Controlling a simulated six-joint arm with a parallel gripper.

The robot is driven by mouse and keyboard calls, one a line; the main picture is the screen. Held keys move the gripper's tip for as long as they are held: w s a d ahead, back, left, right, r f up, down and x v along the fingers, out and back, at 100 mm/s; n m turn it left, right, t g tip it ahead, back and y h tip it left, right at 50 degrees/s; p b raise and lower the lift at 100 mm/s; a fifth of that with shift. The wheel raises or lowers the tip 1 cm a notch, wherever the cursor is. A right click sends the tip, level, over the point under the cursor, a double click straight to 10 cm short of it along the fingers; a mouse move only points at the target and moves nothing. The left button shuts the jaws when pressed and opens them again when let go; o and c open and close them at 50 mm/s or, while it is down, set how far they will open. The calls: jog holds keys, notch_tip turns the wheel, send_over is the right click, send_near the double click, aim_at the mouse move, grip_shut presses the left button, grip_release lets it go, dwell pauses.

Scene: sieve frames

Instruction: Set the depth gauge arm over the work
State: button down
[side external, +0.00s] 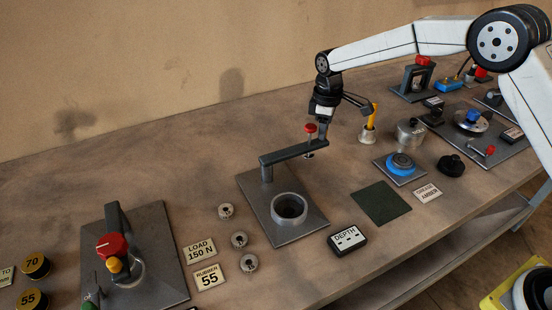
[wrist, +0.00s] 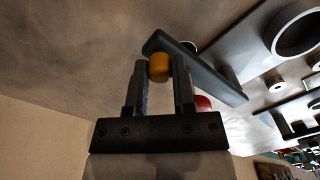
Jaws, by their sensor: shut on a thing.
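The depth gauge arm (side external: 290,154) is a dark flat bar on a short post (side external: 267,172) at the back of a grey base plate (side external: 255,205). It points right and is not over the ring-shaped cup (side external: 289,207) on that plate. A red-topped gauge (side external: 310,129) stands through the bar near its free end. My gripper (side external: 323,137) is at that free end. In the wrist view, my gripper (wrist: 160,70) has an orange knob (wrist: 159,67) between its fingertips, at the end of the bar (wrist: 205,72). The knob is hidden in the side view.
A DEPTH display box (side external: 348,239) and a dark green mat (side external: 381,202) lie right of the plate. Small metal rings (side external: 239,240) lie left of it. A metal holder with a yellow-handled tool (side external: 368,132) stands right of my gripper. A red-knobbed fixture (side external: 112,246) stands at left.

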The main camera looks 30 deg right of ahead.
jog(key=shift+s+r, duration=0.1)
jog(key=shift+s, duration=0.05)
jog(key=s+a+m, duration=0.5)
jog(key=s+m, duration=0.4)
jog(key=s, duration=0.2)
jog(key=shift+s+a+m, duration=0.75)
jog(key=shift+a+m, duration=0.7)
jog(key=shift+a, duration=0.35)
jog(key=shift+s+a+m, duration=0.8)
jog(key=shift+a+m, duration=0.7)
jog(key=shift+a, duration=0.3)
jog(key=shift+s+a+m, duration=0.75)
jog(key=shift+a+m, duration=0.7)
jog(key=shift+a, duration=0.35)
jog(key=shift+c, duration=2.2)
grip_release()
